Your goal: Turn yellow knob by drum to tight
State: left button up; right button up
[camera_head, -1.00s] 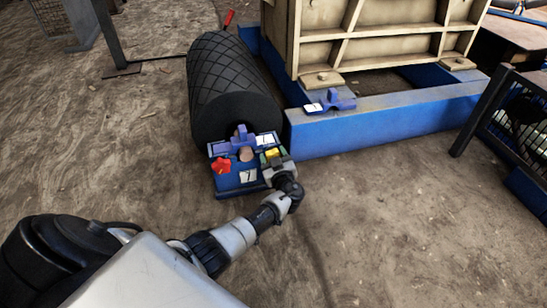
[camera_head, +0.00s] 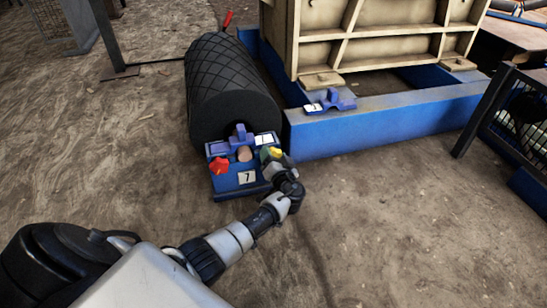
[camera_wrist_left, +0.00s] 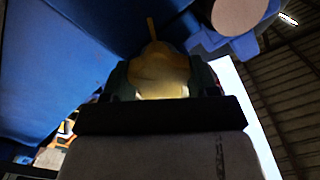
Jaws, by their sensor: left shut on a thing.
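The yellow knob (camera_head: 275,152) is at the right side of the blue stand at the front end of the black ribbed drum (camera_head: 225,85). My left gripper (camera_head: 270,154) is at the knob with its jaws closed around it. In the left wrist view the yellow knob (camera_wrist_left: 158,72) fills the space between the dark fingers, with a thin yellow pointer sticking up above it. The knob's base is partly hidden by the gripper. My right gripper is not in view.
The blue stand (camera_head: 226,184) also carries a red star knob (camera_head: 218,165), a purple bracket (camera_head: 240,136) and a number plate. A blue beam (camera_head: 390,122) lies to the right under the beige machine (camera_head: 370,35). Open dirt ground lies in front and right.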

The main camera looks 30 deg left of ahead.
pick_arm(q)
jog(key=m, duration=0.2)
jog(key=shift+d+f+m, duration=0.1)
jog(key=shift+m, duration=0.3)
jog(key=m+p, duration=0.1)
jog(key=m, duration=0.2)
jog(key=shift+m, duration=0.3)
jog(key=m+p, duration=0.1)
jog(key=m, duration=0.2)
jog(key=shift+m, duration=0.3)
jog(key=shift+f+m+p, duration=0.2)
jog(key=shift+m+p, duration=0.15)
jog(key=shift+m, duration=1.05)
jog(key=o, duration=0.9)
jog(key=shift+r, duration=0.1)
